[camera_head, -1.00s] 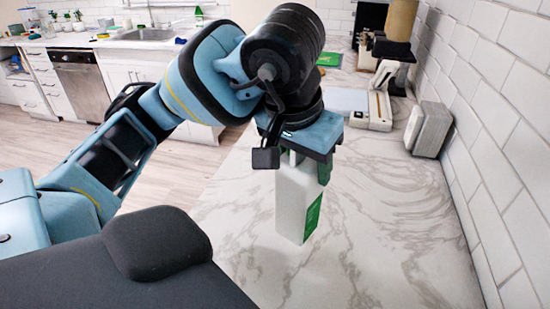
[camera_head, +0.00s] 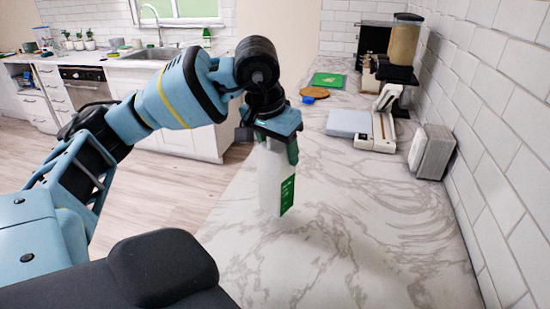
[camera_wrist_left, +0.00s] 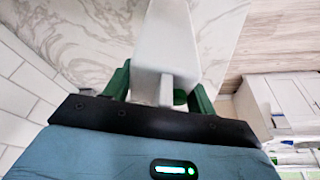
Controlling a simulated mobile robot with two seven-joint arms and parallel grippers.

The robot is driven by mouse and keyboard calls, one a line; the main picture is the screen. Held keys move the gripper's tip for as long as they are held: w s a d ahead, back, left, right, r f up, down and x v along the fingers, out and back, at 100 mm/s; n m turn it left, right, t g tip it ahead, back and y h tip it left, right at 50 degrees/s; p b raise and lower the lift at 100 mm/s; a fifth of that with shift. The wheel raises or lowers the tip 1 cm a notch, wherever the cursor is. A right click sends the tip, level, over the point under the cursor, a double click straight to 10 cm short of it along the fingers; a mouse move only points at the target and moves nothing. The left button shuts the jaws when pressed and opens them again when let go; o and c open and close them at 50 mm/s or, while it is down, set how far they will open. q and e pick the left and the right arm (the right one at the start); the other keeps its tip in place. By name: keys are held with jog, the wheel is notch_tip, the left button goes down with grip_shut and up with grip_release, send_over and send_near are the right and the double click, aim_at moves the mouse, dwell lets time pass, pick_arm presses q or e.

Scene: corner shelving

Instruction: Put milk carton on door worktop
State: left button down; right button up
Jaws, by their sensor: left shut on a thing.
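The milk carton (camera_head: 272,182) is white with a green label and hangs upright below my left gripper (camera_head: 278,146). The gripper points down and is shut on the carton's upper part. The carton is over the white marbled worktop (camera_head: 350,240); I cannot tell whether its base touches the surface. In the left wrist view the carton (camera_wrist_left: 168,40) lies between the green fingers of the left gripper (camera_wrist_left: 160,85). My right gripper is not in view.
A grey box-shaped object (camera_head: 432,152) stands by the tiled wall on the right. The worktop around the carton is clear.

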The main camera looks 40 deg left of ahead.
pick_arm(q)
jog(key=f, duration=0.2)
jog(key=a+f, duration=0.1)
jog(key=shift+w+a+f, duration=0.1)
jog(key=shift+w+f, duration=0.1)
jog(key=shift+w, duration=0.1)
dwell(0.3)
jog(key=shift+f, duration=0.2)
jog(key=shift+c, duration=2.4)
grip_release()
jog(key=p+v, duration=0.1)
jog(key=v, duration=1.1)
jog(key=shift+s+r, duration=0.1)
